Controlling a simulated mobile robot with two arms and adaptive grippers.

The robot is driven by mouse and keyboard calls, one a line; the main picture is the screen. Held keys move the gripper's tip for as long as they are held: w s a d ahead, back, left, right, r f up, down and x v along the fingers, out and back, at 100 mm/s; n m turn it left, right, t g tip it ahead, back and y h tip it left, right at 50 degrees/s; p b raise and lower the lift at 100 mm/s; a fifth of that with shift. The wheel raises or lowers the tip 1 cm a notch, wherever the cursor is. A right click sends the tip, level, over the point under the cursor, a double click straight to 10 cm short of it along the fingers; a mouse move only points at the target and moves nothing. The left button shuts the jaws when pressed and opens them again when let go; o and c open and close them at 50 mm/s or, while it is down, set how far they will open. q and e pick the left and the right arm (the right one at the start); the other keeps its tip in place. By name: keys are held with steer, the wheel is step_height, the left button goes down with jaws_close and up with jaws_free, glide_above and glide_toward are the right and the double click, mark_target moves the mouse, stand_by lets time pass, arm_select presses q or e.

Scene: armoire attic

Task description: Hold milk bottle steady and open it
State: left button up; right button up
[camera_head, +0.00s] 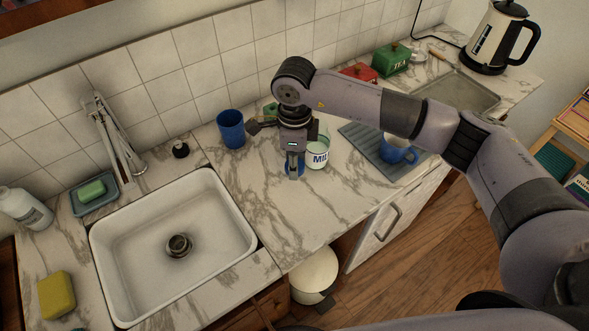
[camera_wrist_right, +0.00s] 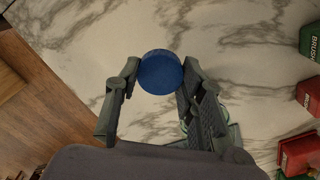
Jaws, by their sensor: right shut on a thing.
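The milk bottle (camera_head: 318,158), a pale container with dark "MIL" lettering visible, stands upright on the marble counter. Its rounded rim shows at the top, with a pale inside. My right gripper (camera_head: 294,170) is just left of it, pointing down and shut on a blue round cap (camera_wrist_right: 161,72). In the wrist view the cap sits between both fingertips, with bare marble around it. The cap appears apart from the bottle; its height above the counter is unclear. In the wrist view the bottle is mostly hidden behind the right finger. My left gripper is out of view.
A blue cup (camera_head: 231,129) stands left of the gripper. Green and red boxes stand behind my arm. A white sink (camera_head: 130,235) is at left. The front counter is clear.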

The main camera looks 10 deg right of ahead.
mark_target(295, 182)
step_height(295, 182, down, 5)
steer(key=shift+r+p, duration=0.2)
steer(key=shift+p, duration=0.3)
steer(key=shift+f, duration=0.3)
steer(key=shift+f, duration=0.1)
steer(key=shift+f+b, duration=0.15)
steer(key=shift+b, duration=0.15)
steer(key=o, duration=1.3)
steer(key=shift+c, duration=0.2)
